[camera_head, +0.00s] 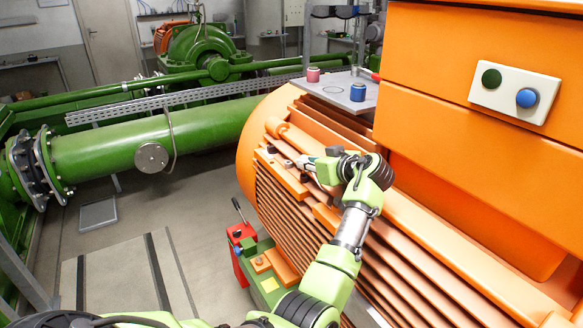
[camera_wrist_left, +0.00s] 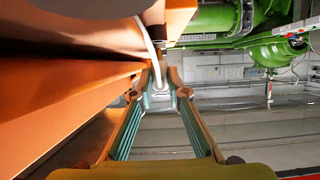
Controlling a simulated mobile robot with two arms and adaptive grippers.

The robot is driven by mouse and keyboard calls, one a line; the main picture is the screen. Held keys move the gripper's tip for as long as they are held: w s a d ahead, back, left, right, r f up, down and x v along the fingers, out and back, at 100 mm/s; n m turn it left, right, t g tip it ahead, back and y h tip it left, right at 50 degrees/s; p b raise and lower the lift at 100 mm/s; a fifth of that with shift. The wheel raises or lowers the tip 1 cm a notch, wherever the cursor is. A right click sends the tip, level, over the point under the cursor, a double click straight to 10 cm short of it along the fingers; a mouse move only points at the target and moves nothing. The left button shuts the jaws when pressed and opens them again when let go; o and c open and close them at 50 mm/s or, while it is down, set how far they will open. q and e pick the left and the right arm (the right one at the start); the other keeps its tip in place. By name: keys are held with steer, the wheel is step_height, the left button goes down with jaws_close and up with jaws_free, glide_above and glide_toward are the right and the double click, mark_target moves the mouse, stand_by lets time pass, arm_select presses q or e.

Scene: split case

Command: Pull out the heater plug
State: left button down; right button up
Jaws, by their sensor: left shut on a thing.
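My left gripper (camera_head: 302,163) reaches over the orange ribbed motor housing (camera_head: 330,215), its fingers pointing left. In the left wrist view its fingertips (camera_wrist_left: 165,86) are close together on a small pale piece, the heater plug (camera_wrist_left: 158,80). A white cable (camera_wrist_left: 151,45) runs up from it beside the orange housing. The plug is mostly hidden by the fingers, and I cannot tell whether it is seated in a socket. In the head view the plug is too small to make out. My right gripper is not in view.
A grey plate (camera_head: 335,90) with a blue knob (camera_head: 357,92) and a red knob (camera_head: 313,74) lies behind the gripper. A white button panel (camera_head: 514,92) is on the orange cabinet.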

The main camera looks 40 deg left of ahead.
arm_select(q)
steer(key=shift+r+p, duration=0.6)
steer(key=shift+r, duration=0.75)
